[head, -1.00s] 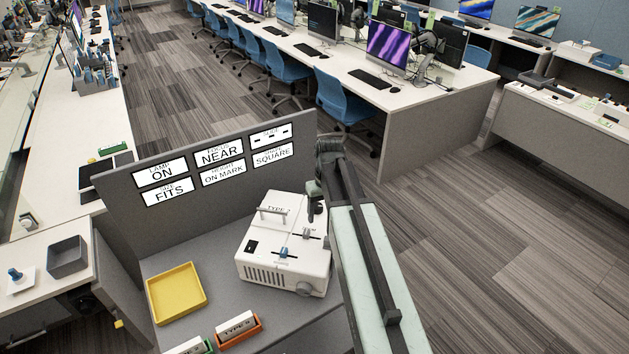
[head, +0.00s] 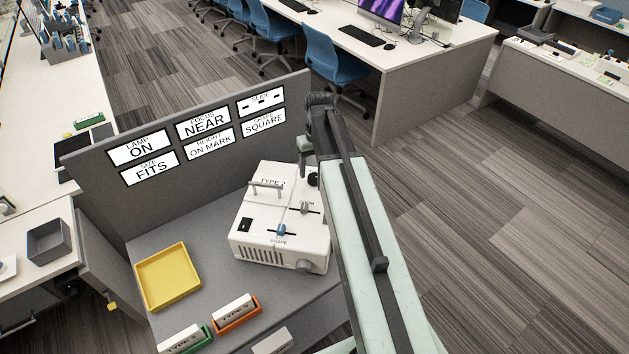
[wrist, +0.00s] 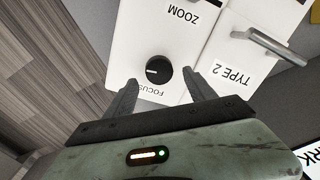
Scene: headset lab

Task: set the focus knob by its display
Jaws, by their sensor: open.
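The focus knob (wrist: 158,70) is a round black dial with a white mark pointing left in the wrist view, beside the FOCUS label. It sits on the white TYPE 2 projector (head: 262,222), on its right side in the head view. The focus display (head: 204,122) on the grey panel reads NEAR. My gripper (wrist: 165,79) is open, with one finger on each side of the knob in the wrist view. The fingers look apart from the knob; their height above it is hard to judge.
Other displays read lamp ON, size FITS, height ON MARK, shape SQUARE; slide shows dashes. The projector has a handle (head: 267,187) and a blue slider (head: 281,230). A yellow tray (head: 168,277) and an orange holder (head: 237,316) stand on the grey desk.

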